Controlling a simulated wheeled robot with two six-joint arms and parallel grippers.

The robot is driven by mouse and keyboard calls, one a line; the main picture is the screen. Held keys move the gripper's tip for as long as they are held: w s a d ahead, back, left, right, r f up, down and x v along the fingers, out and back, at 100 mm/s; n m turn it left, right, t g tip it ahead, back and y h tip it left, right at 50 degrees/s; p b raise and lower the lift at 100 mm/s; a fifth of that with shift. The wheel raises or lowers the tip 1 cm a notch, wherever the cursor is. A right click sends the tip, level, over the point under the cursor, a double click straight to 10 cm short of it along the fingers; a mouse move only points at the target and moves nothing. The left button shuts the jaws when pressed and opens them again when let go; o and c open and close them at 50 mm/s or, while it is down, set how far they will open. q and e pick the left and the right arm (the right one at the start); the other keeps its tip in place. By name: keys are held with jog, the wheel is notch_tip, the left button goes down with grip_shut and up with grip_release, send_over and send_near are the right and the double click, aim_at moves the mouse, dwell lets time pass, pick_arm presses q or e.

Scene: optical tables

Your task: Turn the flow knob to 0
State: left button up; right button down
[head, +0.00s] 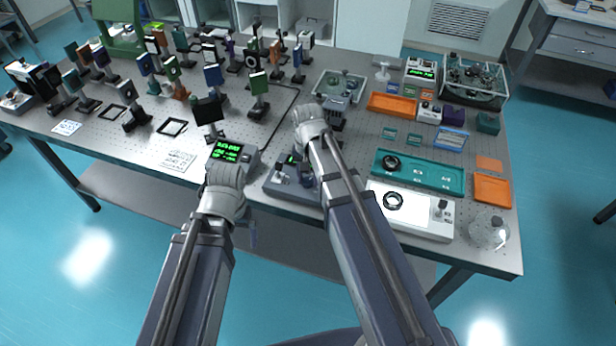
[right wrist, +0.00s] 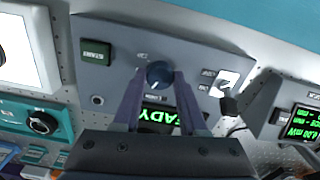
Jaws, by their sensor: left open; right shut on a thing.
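The grey control box (head: 285,185) stands at the table's front edge, left of the white light panel. In the right wrist view its sloped panel (right wrist: 115,60) shows a round dark blue knob (right wrist: 160,74), with labels too small to read. My right gripper (right wrist: 160,88) is shut on this knob, one finger on each side. A green display reading "…EADY" (right wrist: 160,115) is partly hidden behind the fingers. In the head view my right wrist hides much of the box. My left gripper (head: 253,235) is open and empty, hanging in front of the table edge.
A power meter (head: 232,152) stands left of the box. The light panel (head: 425,222) lies to the right. Optics posts crowd the table's left and back.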

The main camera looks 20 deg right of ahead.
aim_at(308, 180)
jog(key=n, duration=0.4)
jog(key=shift+n, duration=0.7)
jog(key=shift+c, duration=2.2)
grip_release()
jog(key=shift+r, duration=0.1)
notch_tip(308, 180, up, 8)
jog(key=p, duration=0.8)
jog(key=shift+f, duration=0.3)
